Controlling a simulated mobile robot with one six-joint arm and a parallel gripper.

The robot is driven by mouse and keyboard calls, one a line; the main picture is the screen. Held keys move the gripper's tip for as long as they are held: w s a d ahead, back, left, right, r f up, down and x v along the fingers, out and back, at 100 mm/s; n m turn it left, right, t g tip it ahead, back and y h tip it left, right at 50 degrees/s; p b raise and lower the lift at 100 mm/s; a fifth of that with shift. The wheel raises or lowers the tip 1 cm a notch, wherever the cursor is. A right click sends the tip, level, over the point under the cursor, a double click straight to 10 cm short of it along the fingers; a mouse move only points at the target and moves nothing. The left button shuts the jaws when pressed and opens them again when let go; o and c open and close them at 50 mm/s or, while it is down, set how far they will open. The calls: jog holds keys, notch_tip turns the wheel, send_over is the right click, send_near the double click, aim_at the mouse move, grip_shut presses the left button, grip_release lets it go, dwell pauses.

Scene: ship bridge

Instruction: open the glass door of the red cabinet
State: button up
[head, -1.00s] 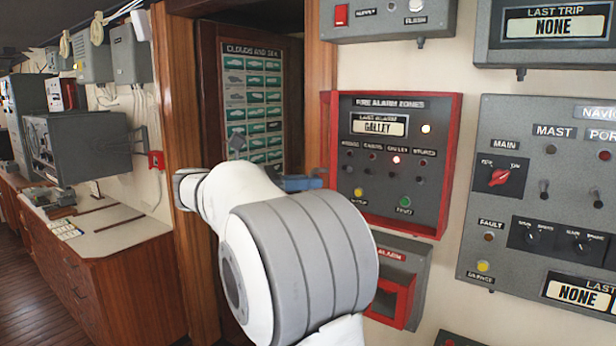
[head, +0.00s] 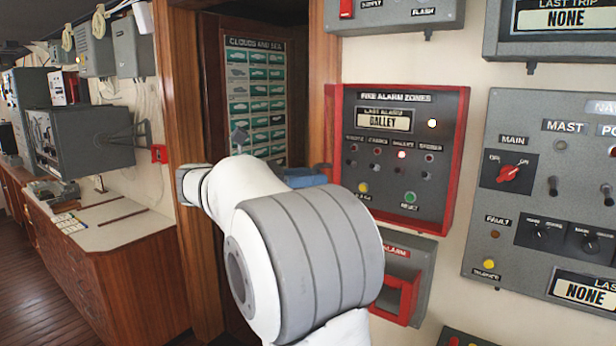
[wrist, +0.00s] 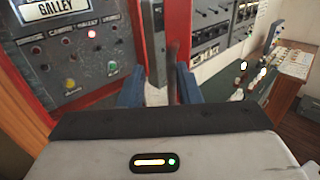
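The red cabinet (head: 466,150) hangs on the wall right of the doorway, with the fire alarm panel (head: 385,105) inside its red frame. The panel's lamps show clearly; I cannot tell from the head view whether the glass door stands shut or ajar. In the head view my gripper (head: 306,176) is by the cabinet's left edge, mostly hidden behind my arm. In the wrist view my gripper (wrist: 158,72) has its blue fingers apart. The panel (wrist: 75,50) lies left of the fingers.
A red alarm box (head: 402,290) is below the cabinet. Grey control panels (head: 545,200) are on the wall to the right. A wooden door post (head: 182,120) and the doorway stand left of the cabinet. A wooden counter (head: 110,280) is at far left.

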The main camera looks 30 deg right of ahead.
jog(key=p+v, duration=0.4)
jog(key=v, duration=0.3)
jog(key=shift+w+a, duration=0.2)
jog(key=shift+a, duration=0.1)
jog(key=shift+c, duration=0.3)
